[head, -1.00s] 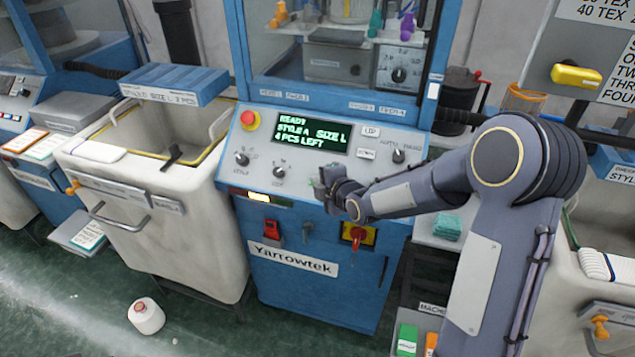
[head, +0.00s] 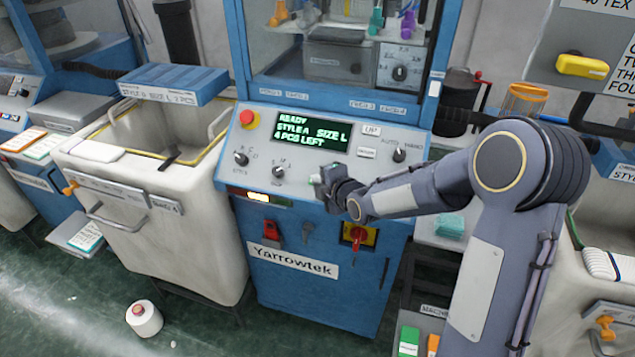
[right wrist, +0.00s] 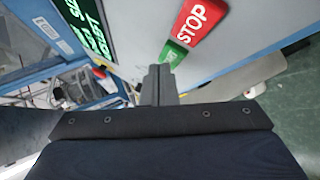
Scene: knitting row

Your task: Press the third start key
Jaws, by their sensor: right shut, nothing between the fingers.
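The blue Yarrowtek knitting machine stands in the middle of the head view, with a grey control panel (head: 225,163) and a green-lettered display (head: 305,130). My right gripper (head: 318,181) is at the panel's lower edge, below the display; its fingers are together and empty. In the right wrist view the shut fingertips (right wrist: 159,70) are right at a small green key (right wrist: 173,52), beside a red STOP key (right wrist: 194,22). The fingers partly cover the green key's lower part; I cannot tell whether they touch it. My left gripper is not in view.
A yellow-and-red switch (head: 357,236) is on the blue front below the gripper. A cream bin (head: 195,225) stands at left, and a white cone (head: 145,318) on the floor.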

